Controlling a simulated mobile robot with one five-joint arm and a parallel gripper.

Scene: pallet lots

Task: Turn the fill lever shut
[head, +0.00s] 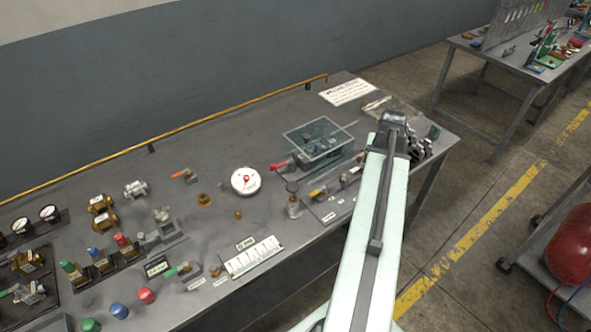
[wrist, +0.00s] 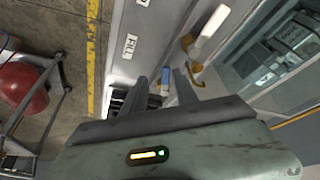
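A clear-lidded tank (head: 318,138) stands on the grey bench, with a small valve with a yellow lever (head: 318,193) in front of it. In the wrist view, a white label (wrist: 130,46), seemingly marked FILL, lies beside the fingers. A lever with a blue and white grip (wrist: 166,80) shows between my gripper's (wrist: 162,85) fingertips; I cannot tell whether they touch it. A white-gripped lever on a yellow base (wrist: 207,30) is further right. I cannot tell surely which is the fill lever. My gripper is open; in the head view my arm largely hides it.
A red-handled valve (head: 279,165), a round gauge (head: 245,181) and several brass fittings stand on the bench to the left. A yellow pipe (head: 150,145) runs along its back. A red tank (head: 573,245) on a cart stands on the floor at right.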

